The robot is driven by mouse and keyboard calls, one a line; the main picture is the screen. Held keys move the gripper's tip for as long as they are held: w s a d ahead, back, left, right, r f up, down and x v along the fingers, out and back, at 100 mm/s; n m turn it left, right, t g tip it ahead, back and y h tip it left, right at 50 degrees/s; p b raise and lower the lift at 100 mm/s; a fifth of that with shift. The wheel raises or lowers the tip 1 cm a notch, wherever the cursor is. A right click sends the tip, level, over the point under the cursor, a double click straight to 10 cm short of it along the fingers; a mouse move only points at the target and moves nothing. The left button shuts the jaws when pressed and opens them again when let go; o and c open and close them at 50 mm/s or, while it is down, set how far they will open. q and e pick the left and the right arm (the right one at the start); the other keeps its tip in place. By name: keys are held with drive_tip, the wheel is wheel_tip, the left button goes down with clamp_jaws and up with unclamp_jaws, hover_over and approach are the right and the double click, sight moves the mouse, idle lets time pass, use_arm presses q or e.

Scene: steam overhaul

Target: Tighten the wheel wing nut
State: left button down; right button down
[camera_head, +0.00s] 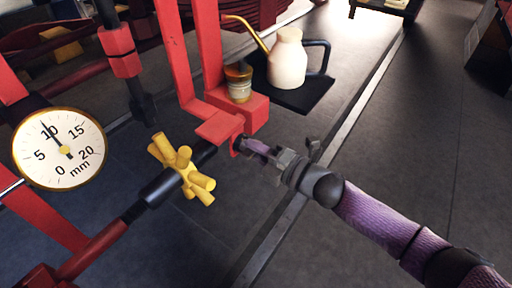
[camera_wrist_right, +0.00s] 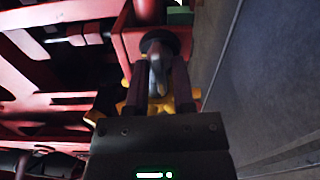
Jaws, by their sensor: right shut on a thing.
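My right gripper (camera_head: 245,146) reaches in from the right, its fingertips at the end of the red bracket beside the yellow hub. In the right wrist view its two dark fingers (camera_wrist_right: 158,70) are shut on a grey wing nut (camera_wrist_right: 156,62). The nut sits in front of a dark round disc on a red part. In the head view the fingers hide the nut. A yellow multi-armed hand knob (camera_head: 183,168) sits on a dark shaft to the left of the gripper; yellow also shows behind the fingers in the wrist view. My left gripper is not in view.
A round dial gauge (camera_head: 59,150) marked in mm stands at the left, its needle near 10. A cream oil can (camera_head: 287,62) with a brass spout stands on a dark shelf (camera_head: 303,93) behind the gripper. Red frame bars rise above. Open floor lies to the right.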

drive_tip(key=m+p, duration=0.4)
drive_tip(key=m, duration=1.3)
idle(1.3)
drive_tip(key=c, duration=0.7)
unclamp_jaws()
